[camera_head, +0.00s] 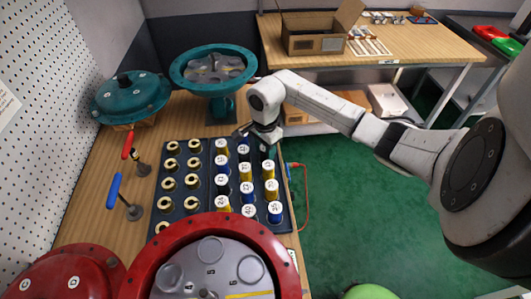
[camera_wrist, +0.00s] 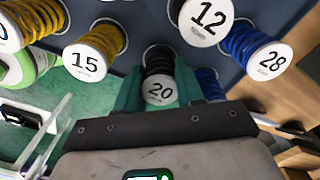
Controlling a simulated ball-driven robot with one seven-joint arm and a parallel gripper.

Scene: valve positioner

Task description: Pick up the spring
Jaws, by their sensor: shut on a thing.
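A black spring with a white cap marked 20 (camera_wrist: 159,92) is between the fingers of my gripper (camera_wrist: 158,76) in the wrist view. The teal fingers close on it from both sides. The spring is upright relative to the dark tray (camera_wrist: 290,12); I cannot tell whether its base is clear of its hole. In the head view my gripper (camera_head: 266,145) is over the far right corner of the tray, and the spring there is mostly hidden. Close by in the wrist view are a black spring marked 12 (camera_wrist: 206,18), a yellow one marked 15 (camera_wrist: 97,50) and a blue one marked 28 (camera_wrist: 255,50).
Brass-coloured rings (camera_head: 191,181) fill the tray's left columns. A teal round housing (camera_head: 214,72) stands behind the tray, and a red one (camera_head: 207,270) is in front. Blue (camera_head: 115,188) and red (camera_head: 128,147) handled tools stand left. Green floor lies to the right.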

